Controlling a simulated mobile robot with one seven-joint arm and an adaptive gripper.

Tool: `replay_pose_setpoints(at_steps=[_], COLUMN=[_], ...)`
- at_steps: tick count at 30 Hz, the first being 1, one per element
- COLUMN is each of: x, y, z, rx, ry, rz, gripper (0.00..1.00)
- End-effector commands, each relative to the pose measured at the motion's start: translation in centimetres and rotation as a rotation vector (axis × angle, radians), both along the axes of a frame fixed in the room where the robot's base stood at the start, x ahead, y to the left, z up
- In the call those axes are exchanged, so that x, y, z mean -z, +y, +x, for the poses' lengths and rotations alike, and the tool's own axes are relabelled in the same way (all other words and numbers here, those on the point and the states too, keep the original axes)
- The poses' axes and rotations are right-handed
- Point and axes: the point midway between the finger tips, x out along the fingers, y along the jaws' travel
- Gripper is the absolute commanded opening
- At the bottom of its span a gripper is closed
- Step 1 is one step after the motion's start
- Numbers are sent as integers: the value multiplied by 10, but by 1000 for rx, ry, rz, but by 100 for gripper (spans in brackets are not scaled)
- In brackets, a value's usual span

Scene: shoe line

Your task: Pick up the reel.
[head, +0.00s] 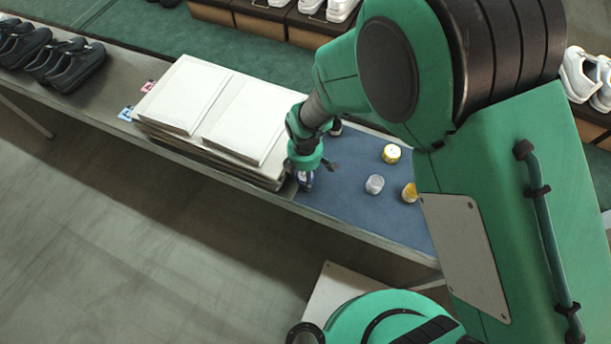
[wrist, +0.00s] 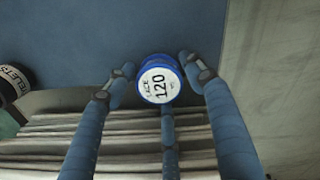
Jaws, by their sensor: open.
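The reel (wrist: 158,80) has a blue rim and a white round label reading "LACE 120". It stands on the blue mat beside the stack of flat cartons. My gripper (wrist: 156,70) is open above it, with one finger to its left, one to its right and a third on the carton side. I cannot tell whether any finger touches the reel. In the head view the reel (head: 306,182) shows partly, under my gripper (head: 314,170), which hides the rest of it.
The stack of flat cartons (head: 205,110) lies close to the reel. A dark container labelled "EYELETS" (wrist: 13,84) stands on the far side. The bench's front edge is near.

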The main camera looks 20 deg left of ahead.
Motion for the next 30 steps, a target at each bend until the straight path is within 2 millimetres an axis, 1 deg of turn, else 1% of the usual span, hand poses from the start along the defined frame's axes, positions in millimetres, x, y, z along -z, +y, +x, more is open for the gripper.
replay_pose_setpoints(at_steps=[1,2,3,5,6,7,15,20,26,29,30], x=[0,0,0,0,0,0,0,-5,-24,-39,-38], y=[0,0,0,0,0,0,0,0,0,0,-5], z=[0,0,0,0,0,0,0,0,0,0,-5], rx=[0,0,0,0,0,0,0,0,0,0,0], ry=[0,0,0,0,0,0,0,-1,-1,-2,2], rz=[0,0,0,0,0,0,0,1,1,1,-1], gripper=[54,50,42,30,22,18,18,18,18,18,18])
